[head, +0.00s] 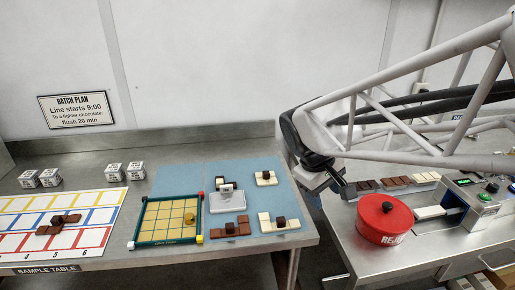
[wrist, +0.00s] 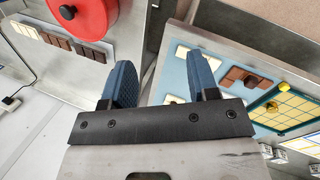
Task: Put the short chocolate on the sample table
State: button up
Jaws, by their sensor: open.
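In the head view, three chocolate bars lie in a row on the right-hand steel table: a dark bar (head: 367,185), a milk-brown bar (head: 396,182) and a white bar (head: 426,178). I cannot tell for sure which chocolate is the short one. The sample table (head: 110,258) is at the left, with a marked sheet (head: 20,245) on it; a brown chocolate with a dark piece (head: 58,225) lies there. My gripper (head: 343,189) is open and empty, left of the dark bar. In the wrist view its blue fingers (wrist: 163,82) are apart with nothing between them.
A red lidded pot (head: 384,220) stands in front of the bars, near a control box (head: 482,195). On the sample table are a blue mat (head: 253,200) with several chocolate pieces, a green-framed board (head: 160,241) and small white blocks (head: 113,170). A gap separates the tables.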

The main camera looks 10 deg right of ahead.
jog(key=s+a+m+t+y, duration=0.2)
jog(key=s+a+m+y, duration=0.1)
jog(key=s, duration=0.9)
jog(key=shift+a+r+m, duration=0.15)
jog(key=shift+a+m, duration=0.65)
jog(key=shift+a, duration=0.1)
jog(key=shift+o, duration=1.1)
